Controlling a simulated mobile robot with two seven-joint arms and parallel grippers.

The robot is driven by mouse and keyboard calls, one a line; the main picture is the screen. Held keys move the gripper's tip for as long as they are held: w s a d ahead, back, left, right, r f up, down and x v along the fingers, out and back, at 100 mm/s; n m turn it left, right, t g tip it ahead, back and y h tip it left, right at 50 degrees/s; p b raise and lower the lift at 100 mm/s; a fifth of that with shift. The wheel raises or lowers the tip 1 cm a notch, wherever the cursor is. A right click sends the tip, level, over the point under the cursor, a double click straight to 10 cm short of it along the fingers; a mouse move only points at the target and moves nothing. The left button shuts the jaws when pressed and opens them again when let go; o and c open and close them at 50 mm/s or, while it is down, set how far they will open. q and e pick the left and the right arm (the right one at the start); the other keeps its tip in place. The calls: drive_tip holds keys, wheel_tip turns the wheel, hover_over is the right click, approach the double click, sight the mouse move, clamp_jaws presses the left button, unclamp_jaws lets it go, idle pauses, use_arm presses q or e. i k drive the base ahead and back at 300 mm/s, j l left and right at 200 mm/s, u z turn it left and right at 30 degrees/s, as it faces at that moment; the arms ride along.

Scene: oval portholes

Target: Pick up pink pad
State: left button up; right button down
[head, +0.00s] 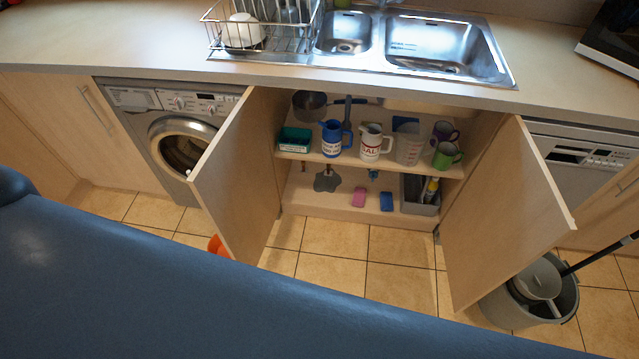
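The pink pad (358,197) is small and rectangular. It sits on the bottom floor of the open cabinet (325,213) under the sink, near the front edge. A blue pad (386,202) lies just to its right, apart from it. Neither of my grippers shows in the head view, so nothing is seen touching the pad.
Both cabinet doors (240,175) (510,215) stand open. The shelf above holds jugs, mugs and a teal box (294,139). A grey caddy (420,195) stands right of the pads. A bucket (530,297) is on the floor. A blue surface (200,290) fills the foreground.

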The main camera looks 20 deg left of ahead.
sight(359, 194)
drive_tip(key=i+j+z, duration=0.1)
drive_tip(key=i+z, duration=0.15)
drive_tip(key=i, duration=0.25)
drive_tip(key=i+j+z, duration=0.3)
drive_tip(key=i, duration=0.25)
drive_tip(key=i+j+z, duration=0.25)
drive_tip(key=i, duration=0.25)
